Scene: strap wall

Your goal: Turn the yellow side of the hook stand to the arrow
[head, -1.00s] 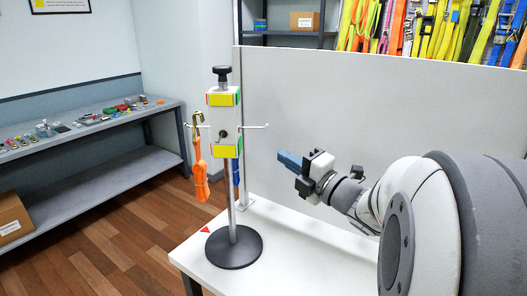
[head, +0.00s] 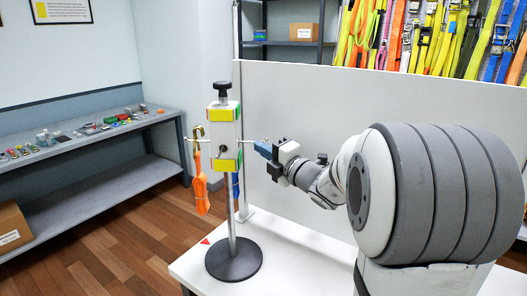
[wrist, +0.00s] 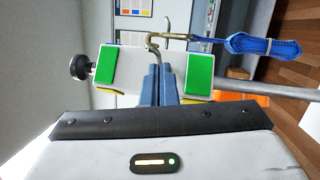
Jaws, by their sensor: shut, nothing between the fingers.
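The hook stand (head: 232,215) stands upright on a round black base, with a black knob on top. Its white block (head: 223,133) carries yellow panels (head: 222,115) on the side toward the head camera and narrow green edges on the right. A red arrow (head: 205,241) lies on the table left of the base. My gripper (head: 259,148) is shut and empty, its blue fingers at the right hook; I cannot tell if they touch. In the wrist view, the fingers (wrist: 158,82) point between two green panels (wrist: 200,72), close to a hook.
An orange strap (head: 201,185) hangs from the left hook. A blue strap (wrist: 262,46) hangs from another hook, mostly hidden in the head view. A pale panel (head: 310,110) stands behind the stand. The white table (head: 285,270) is clear right of the base.

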